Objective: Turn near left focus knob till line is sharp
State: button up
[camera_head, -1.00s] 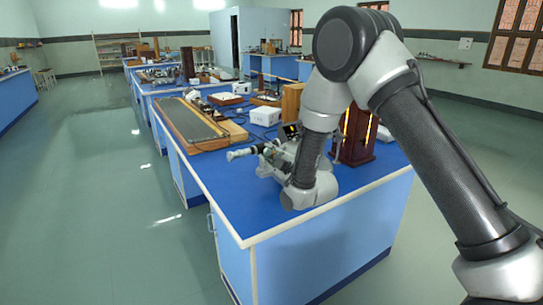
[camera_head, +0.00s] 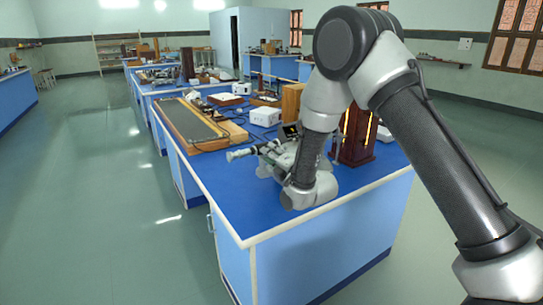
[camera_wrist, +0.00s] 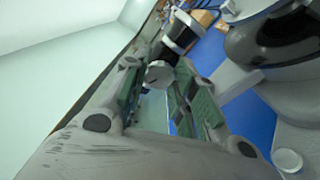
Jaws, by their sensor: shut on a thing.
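A spectrometer stands on the near blue bench, mostly hidden behind my arm in the head view. Its telescope tube (camera_head: 241,153) sticks out to the left. My gripper (camera_wrist: 158,78) is at the spectrometer, low over the bench. In the wrist view, its two green-padded fingers close on a small round grey focus knob (camera_wrist: 158,72), below a black and silver tube (camera_wrist: 181,32). In the head view, my gripper (camera_head: 276,152) is partly hidden by my wrist. The knob's contact is hard to see, and the line is in neither view.
A dark wooden lamp housing (camera_head: 355,138) with glowing slits stands right of my wrist. White boxes (camera_head: 265,116) and a long wooden-framed board (camera_head: 195,124) lie farther back. The blue bench top (camera_head: 245,205) is clear at the front left; open floor lies left of it.

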jog(key=shift+n, duration=0.8)
jog(key=shift+f, duration=0.1)
jog(key=o, duration=1)
jog(key=v, duration=1.2)
